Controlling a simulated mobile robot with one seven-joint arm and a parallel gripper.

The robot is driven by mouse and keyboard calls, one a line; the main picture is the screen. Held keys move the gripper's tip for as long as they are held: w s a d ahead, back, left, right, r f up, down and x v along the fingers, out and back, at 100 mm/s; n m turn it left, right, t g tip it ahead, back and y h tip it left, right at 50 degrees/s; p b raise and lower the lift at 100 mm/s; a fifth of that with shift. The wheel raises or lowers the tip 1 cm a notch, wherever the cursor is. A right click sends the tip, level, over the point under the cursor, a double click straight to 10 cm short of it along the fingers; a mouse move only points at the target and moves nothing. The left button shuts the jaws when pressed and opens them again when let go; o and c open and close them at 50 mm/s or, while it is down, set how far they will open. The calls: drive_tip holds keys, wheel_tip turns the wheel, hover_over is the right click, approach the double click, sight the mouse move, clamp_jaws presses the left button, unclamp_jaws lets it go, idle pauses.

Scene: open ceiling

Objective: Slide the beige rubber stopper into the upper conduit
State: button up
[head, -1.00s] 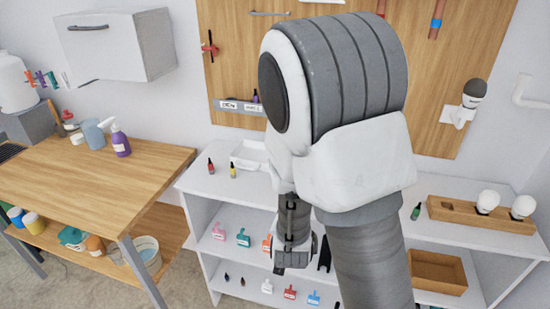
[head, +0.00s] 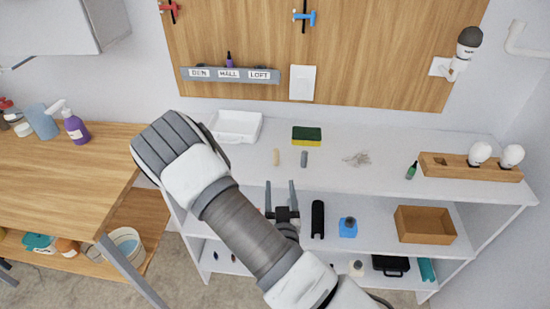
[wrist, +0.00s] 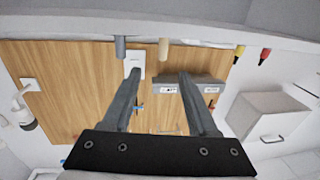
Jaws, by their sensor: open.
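The beige stopper (head: 276,157) is a small peg shape on the white shelf top, left of a similar grey piece (head: 304,159). In the wrist view, which looks upside down, the beige stopper (wrist: 163,48) shows near the shelf edge beyond my fingertips, with the grey piece (wrist: 120,46) to its left. My gripper (head: 280,186) is open and empty, just in front of the shelf's front edge, below the stopper in the picture. Its two fingers (wrist: 160,76) are spread apart. A white bent pipe (head: 526,40), possibly the conduit, is on the right wall; its opening is unclear.
On the shelf top are a white tray (head: 236,126), a yellow-green sponge (head: 307,136), a beige pile (head: 357,158), a green bottle (head: 411,171) and a wooden holder with bulbs (head: 470,168). A wooden pegboard (head: 390,70) stands behind. A wooden table (head: 60,175) is at left.

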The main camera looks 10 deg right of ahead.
sight(278, 156)
drive_tip(key=shift+w+d+f+b, duration=0.1)
drive_tip(key=shift+w+f+b, duration=0.05)
drive_tip(key=shift+w+b, duration=0.3)
drive_tip(key=shift+w+d+f+b, duration=0.1)
drive_tip(key=shift+w+b, duration=0.25)
drive_tip(key=shift+b, duration=0.2)
drive_tip(key=w, duration=0.2)
drive_tip(key=shift+w+d+b, duration=0.15)
drive_tip(key=shift+w+b, duration=0.2)
drive_tip(key=shift+b, duration=0.05)
drive_tip(key=w+b, duration=0.1)
drive_tip(key=b, duration=0.2)
drive_tip(key=shift+w+r+b, duration=0.1)
drive_tip(key=shift+b, duration=0.3)
drive_tip(key=shift+w+b, duration=0.1)
drive_tip(key=shift+b, duration=0.4)
drive_tip(key=b, duration=0.4)
drive_tip(key=shift+w+d+b, duration=0.2)
drive_tip(key=shift+w+b, duration=0.1)
drive_tip(key=w, duration=0.4)
drive_tip(key=shift+w+d+r+p, duration=0.2)
drive_tip(key=shift+w+d+p, duration=0.15)
drive_tip(key=shift+d+p, duration=0.05)
drive_tip(key=shift+w+d+r, duration=0.1)
drive_tip(key=shift+w+r, duration=0.05)
drive_tip(key=shift+w, duration=1.2)
drive_tip(key=shift+w+d+r, duration=0.1)
drive_tip(key=shift+w, duration=1.25)
